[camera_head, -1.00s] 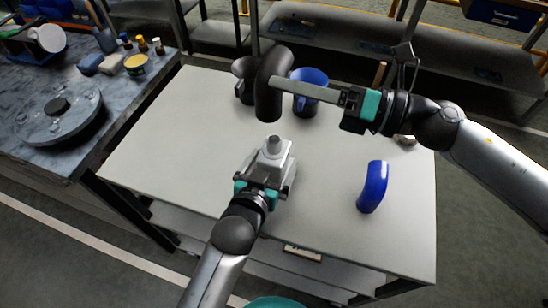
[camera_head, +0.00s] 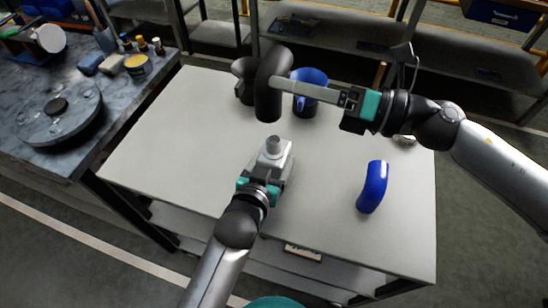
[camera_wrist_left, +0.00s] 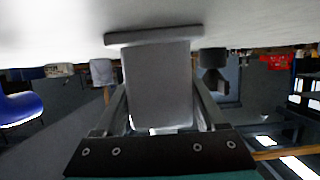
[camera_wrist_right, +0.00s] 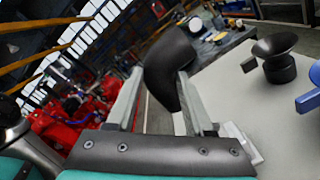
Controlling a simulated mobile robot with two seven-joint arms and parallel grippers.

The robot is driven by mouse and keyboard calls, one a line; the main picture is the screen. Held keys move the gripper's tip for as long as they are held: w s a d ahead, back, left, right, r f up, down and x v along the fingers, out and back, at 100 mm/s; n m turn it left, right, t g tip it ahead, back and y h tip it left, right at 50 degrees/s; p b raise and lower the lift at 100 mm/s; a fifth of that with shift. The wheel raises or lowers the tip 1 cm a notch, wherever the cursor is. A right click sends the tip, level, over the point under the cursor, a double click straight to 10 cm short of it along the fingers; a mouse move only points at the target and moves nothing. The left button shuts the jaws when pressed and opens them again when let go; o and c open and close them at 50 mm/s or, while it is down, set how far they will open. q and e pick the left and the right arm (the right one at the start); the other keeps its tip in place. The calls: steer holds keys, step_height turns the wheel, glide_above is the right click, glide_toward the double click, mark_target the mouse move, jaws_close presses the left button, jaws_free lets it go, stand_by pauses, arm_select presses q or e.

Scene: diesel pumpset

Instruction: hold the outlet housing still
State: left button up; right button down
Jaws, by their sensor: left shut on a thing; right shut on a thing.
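The outlet housing (camera_head: 277,156) is a light grey block with a short round spout on top. It stands on the white table near its middle. My left gripper (camera_head: 268,170) is shut on it from the near side. In the left wrist view the housing (camera_wrist_left: 157,85) fills the space between the fingers, its flange against the table surface. My right gripper (camera_head: 283,84) is shut on a black curved hose (camera_head: 268,92), held above the table beyond the housing. The right wrist view shows the hose (camera_wrist_right: 171,65) between the fingers.
A blue curved hose (camera_head: 373,187) lies on the white table (camera_head: 160,150) at right. The table's left part is clear. A grey workbench (camera_head: 40,150) stands at left.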

arm_select(q)
jaws_close()
steer(key=o, duration=0.9)
jaws_free()
steer(key=shift+c, duration=0.2)
jaws_close()
stand_by(0.5)
